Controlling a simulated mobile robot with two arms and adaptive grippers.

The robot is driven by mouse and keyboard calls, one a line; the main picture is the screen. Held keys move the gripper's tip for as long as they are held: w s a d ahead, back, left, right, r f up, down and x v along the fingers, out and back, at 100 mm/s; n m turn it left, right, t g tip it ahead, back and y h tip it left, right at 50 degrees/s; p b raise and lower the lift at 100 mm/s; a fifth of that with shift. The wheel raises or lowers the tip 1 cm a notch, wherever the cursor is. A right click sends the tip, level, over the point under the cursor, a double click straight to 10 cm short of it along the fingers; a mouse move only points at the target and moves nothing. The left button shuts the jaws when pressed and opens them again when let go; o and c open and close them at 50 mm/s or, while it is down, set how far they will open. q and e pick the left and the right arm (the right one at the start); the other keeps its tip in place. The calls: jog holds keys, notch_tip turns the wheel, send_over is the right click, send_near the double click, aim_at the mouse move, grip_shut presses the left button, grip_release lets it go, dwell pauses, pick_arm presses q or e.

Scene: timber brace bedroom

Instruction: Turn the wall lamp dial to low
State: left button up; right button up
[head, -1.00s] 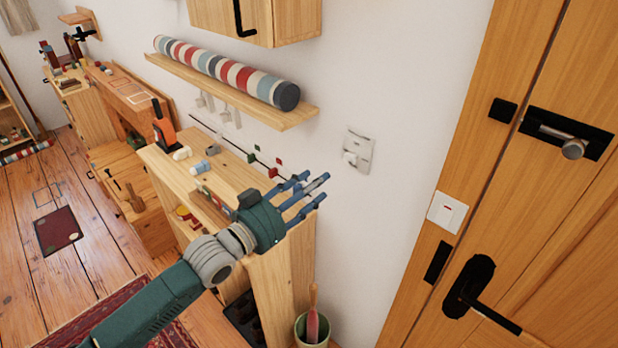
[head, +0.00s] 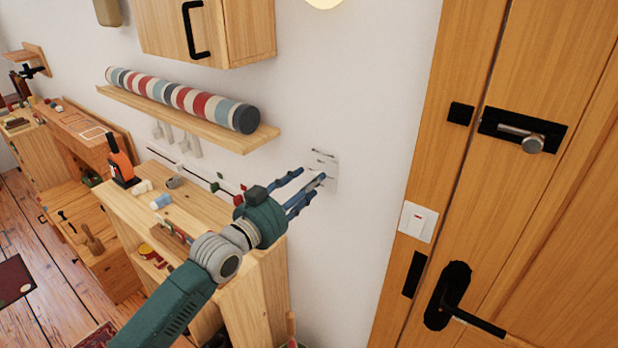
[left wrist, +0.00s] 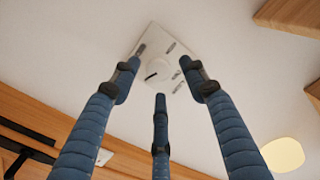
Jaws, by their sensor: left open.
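The wall lamp dial is a round white knob with a dark pointer line, seen in the left wrist view (left wrist: 157,72). It sits on a pale square plate (left wrist: 150,45) with small dark markings around the knob. In the head view the plate (head: 326,160) is on the white wall, and the fingers largely hide the dial. My left gripper (head: 308,186) is open, its blue fingers pointing at the plate. In the left wrist view the fingers (left wrist: 161,88) are spread around the dial, with a gap to it. I cannot tell whether any fingertip touches the plate.
A wooden shelf (head: 190,120) with a striped roll (head: 180,97) is left of the plate. A wooden cabinet (head: 180,215) with small items is below. A light switch (head: 417,222) and wooden door (head: 540,220) are to the right. A pale round lamp (left wrist: 283,154) shows in the left wrist view.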

pick_arm(q)
jog(key=shift+w+d, duration=0.45)
jog(key=shift+w, duration=0.1)
grip_shut()
jog(key=n, duration=0.4)
jog(key=shift+a+r, duration=0.1)
jog(key=shift+r, duration=0.05)
grip_release()
